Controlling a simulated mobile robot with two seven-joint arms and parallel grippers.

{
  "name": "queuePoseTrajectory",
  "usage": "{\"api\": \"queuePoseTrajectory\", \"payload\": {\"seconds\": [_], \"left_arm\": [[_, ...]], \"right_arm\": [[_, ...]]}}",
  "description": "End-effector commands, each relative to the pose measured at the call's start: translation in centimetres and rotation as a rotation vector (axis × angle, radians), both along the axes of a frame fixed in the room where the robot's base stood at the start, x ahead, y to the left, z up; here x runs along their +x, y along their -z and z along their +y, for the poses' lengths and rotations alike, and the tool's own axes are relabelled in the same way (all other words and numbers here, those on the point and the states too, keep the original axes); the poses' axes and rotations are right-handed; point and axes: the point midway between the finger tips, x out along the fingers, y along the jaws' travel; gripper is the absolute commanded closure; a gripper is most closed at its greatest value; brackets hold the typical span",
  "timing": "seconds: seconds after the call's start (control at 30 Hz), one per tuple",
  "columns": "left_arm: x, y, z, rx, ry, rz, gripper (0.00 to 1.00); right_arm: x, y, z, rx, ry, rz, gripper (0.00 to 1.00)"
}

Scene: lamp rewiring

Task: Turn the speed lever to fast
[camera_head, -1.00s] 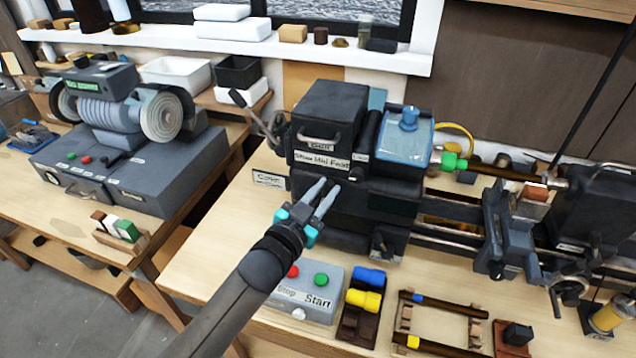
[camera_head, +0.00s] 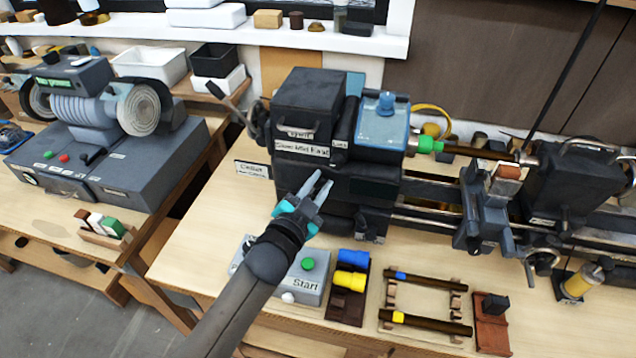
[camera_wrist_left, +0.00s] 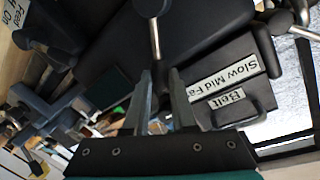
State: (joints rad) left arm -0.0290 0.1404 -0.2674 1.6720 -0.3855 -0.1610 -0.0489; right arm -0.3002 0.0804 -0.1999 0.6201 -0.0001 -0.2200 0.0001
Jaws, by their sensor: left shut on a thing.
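The dark lathe headstock (camera_head: 310,100) carries a white speed label reading Slow, Mid and a partly covered last word (camera_head: 302,148). The speed label also shows in the left wrist view (camera_wrist_left: 224,77). My left gripper (camera_head: 325,182) is in front of the headstock, just below and right of the label. In the head view the lever is hard to make out. My right gripper is out of view.
A control box with a green Start button (camera_head: 308,264) is under my left arm. Yellow and blue pieces (camera_head: 350,281) and a wooden rack (camera_head: 430,300) lie on the bench front. The lathe bed and carriage (camera_head: 485,205) extend right. A bench grinder (camera_head: 90,95) stands left.

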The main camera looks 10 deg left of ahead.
Motion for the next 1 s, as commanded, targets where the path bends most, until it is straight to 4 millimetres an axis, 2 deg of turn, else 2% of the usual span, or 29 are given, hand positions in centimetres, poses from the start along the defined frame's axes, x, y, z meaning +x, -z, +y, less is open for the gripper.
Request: {"api": "queuePoseTrajectory", "payload": {"seconds": [0.1, 0.13, 0.37, 0.73, 0.87, 1.0], "left_arm": [[-0.1, 0.1, -0.1, 0.003, 0.002, 0.003, 1.00], [-0.1, 0.1, -0.1, 0.002, 0.002, 0.003, 0.72], [-0.1, 0.1, -0.1, 0.001, 0.001, 0.003, 0.47], [-0.6, 0.1, 0.1, 0.000, 0.001, 0.002, 0.46], [-1.9, 0.0, 0.4, 0.000, 0.001, 0.003, 0.46], [-4.2, -0.2, 0.8, 0.000, 0.001, 0.003, 0.46]], "right_arm": [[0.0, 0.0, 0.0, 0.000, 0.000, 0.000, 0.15], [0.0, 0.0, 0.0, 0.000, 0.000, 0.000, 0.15], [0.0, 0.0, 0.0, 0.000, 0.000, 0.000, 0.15], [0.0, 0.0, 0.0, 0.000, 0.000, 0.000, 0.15], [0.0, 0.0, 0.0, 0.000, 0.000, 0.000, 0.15], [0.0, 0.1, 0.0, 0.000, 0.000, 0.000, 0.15]]}}
